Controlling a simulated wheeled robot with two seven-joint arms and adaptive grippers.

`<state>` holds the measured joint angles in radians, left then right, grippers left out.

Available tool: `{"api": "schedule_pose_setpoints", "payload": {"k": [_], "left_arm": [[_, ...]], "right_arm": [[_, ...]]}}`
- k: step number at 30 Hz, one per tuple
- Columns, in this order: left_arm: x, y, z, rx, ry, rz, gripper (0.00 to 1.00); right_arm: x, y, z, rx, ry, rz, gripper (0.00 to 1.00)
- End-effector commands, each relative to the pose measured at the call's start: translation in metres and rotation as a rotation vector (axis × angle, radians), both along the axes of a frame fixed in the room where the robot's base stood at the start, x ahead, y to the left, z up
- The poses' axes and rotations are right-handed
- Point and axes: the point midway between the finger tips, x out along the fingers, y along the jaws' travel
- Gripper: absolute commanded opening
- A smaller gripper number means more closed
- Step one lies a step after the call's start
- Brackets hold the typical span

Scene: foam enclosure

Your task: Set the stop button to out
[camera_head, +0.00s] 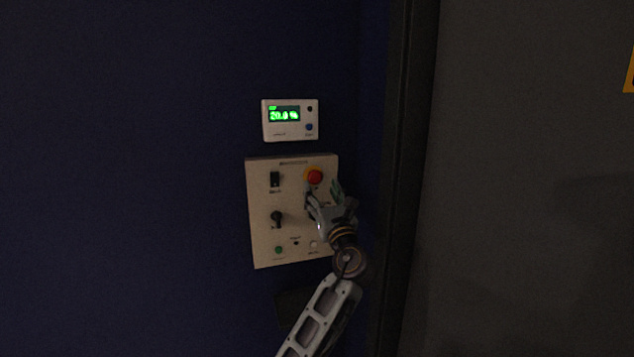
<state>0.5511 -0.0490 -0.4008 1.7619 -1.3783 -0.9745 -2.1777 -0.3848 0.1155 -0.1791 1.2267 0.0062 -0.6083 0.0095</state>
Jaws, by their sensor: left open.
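The stop button (314,177) is a red mushroom head on a yellow surround at the upper right of a beige control panel (262,240). I cannot tell from this view whether it is in or out. My left gripper (322,188) is open, in front of the panel's right side and just below the red button. Whether a finger touches the button is not clear. The gripper and wrist hide part of the panel's right side. My right gripper is not in view.
The panel also carries a black rocker switch (275,179), a black rotary knob (277,217) and a green button (279,250). A white display unit (291,120) with green digits hangs above. A dark vertical frame (405,160) stands to the right.

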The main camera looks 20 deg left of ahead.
Motion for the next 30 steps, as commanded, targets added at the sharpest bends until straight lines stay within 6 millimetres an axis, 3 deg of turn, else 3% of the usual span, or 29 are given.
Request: {"api": "schedule_pose_setpoints", "payload": {"k": [12, 25, 30], "left_arm": [[0.033, 0.022, 0.016, 0.000, 0.000, -0.001, 0.57], [0.037, 0.025, 0.018, 0.000, 0.000, -0.001, 0.57], [0.037, 0.024, 0.018, 0.000, 0.000, -0.001, 0.36]], "right_arm": [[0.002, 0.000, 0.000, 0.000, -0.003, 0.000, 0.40], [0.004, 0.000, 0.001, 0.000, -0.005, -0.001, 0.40], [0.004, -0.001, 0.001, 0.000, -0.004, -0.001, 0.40]]}}
